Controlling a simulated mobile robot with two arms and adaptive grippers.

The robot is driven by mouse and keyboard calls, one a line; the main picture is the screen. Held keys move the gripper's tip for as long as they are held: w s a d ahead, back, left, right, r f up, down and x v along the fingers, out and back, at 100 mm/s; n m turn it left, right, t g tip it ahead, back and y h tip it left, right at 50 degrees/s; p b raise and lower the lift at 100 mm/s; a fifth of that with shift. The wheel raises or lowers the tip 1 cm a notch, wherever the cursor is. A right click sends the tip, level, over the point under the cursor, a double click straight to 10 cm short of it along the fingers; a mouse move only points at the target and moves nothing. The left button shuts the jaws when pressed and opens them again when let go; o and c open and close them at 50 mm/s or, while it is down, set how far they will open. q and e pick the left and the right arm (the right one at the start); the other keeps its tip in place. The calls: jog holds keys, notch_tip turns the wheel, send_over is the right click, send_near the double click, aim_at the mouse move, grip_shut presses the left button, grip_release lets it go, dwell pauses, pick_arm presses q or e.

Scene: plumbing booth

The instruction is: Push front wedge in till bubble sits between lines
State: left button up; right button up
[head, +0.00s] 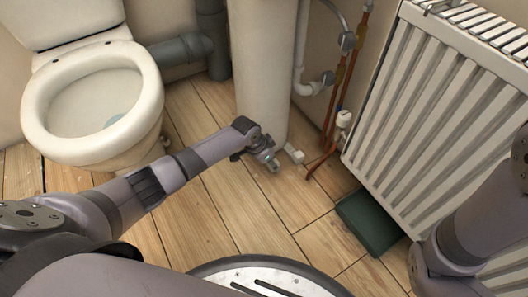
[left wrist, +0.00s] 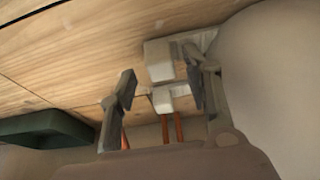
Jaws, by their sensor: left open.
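A small pale block, which looks like the front wedge (head: 294,154), lies on the floor at the foot of the white column (head: 262,70). It also shows in the left wrist view (left wrist: 158,58), with a thin pale part reaching toward the column. My left gripper (head: 270,161) is low, close to the column base and just left of the block. In the left wrist view its fingers (left wrist: 160,62) are apart, with the block seen between them. I cannot tell whether they touch it. My right gripper is out of view. No bubble or lines can be seen.
A toilet (head: 95,100) stands at the left. A white radiator (head: 440,110) stands at the right, with a dark green box (head: 368,222) on the floor below it. Copper pipes (head: 338,95) and a white valve (head: 343,119) are behind the block. Wooden floor (head: 235,215) in front is clear.

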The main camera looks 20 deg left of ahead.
pick_arm(q)
jog(key=v, duration=0.9)
jog(key=shift+s+r, duration=0.2)
jog(key=shift+r, duration=0.15)
jog(key=shift+a, duration=0.1)
